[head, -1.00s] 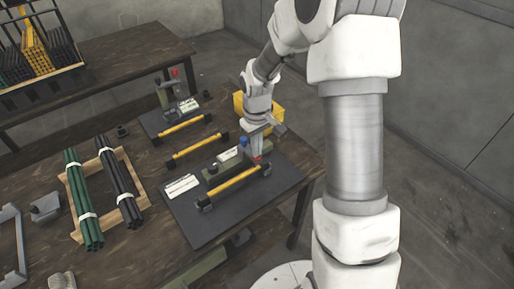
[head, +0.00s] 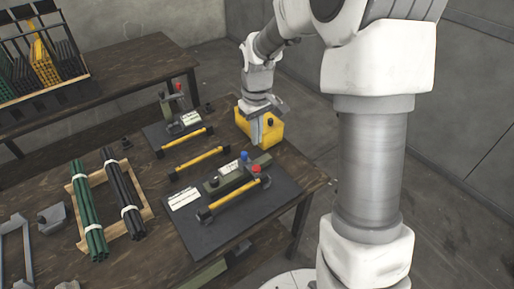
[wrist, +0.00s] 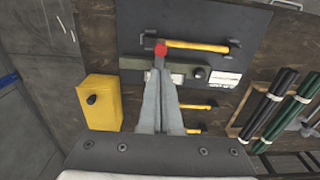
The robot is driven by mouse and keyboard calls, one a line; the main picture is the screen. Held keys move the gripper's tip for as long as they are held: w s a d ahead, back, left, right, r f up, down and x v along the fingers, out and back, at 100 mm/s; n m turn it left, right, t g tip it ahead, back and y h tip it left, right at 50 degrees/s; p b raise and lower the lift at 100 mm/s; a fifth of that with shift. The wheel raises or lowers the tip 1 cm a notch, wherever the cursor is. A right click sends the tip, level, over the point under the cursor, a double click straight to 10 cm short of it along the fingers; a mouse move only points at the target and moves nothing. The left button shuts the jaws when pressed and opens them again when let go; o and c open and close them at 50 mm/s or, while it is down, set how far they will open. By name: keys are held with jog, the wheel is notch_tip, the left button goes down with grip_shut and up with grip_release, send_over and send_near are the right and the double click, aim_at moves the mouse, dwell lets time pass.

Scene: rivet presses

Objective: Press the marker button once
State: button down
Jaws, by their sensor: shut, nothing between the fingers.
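The near press stands on a dark mat (head: 225,228). It has a red button (head: 257,168), a blue button (head: 244,156), a dark knob (head: 214,182) and a yellow bar (head: 236,194). Its red button also shows in the wrist view (wrist: 160,48), just past my fingertips; the blue one is not visible there. A yellow box (head: 242,121) with a black button (head: 270,122) stands behind; its button also shows in the wrist view (wrist: 91,99). I cannot tell which button is the marker button. My gripper (head: 258,143) is shut and empty, in front of the yellow box and apart from the red button.
A second press (head: 170,112) with a red top stands at the back, with yellow bars (head: 196,158) before it. Green rods (head: 90,215) and black rods (head: 122,190) lie in a wooden rack at left. A rear table (head: 130,68) holds a rod bin.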

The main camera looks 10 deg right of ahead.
jog(key=shift+r, duration=1.15)
jog(key=s+r+m+t, duration=0.2)
jog(key=s+r+t, duration=0.1)
jog(key=s+r, duration=0.8)
jog(key=s+r+m+t, duration=0.2)
jog(key=s, duration=1)
jog(key=shift+d+r, duration=0.3)
jog(key=shift+r, duration=0.05)
jog(key=shift+a, duration=0.1)
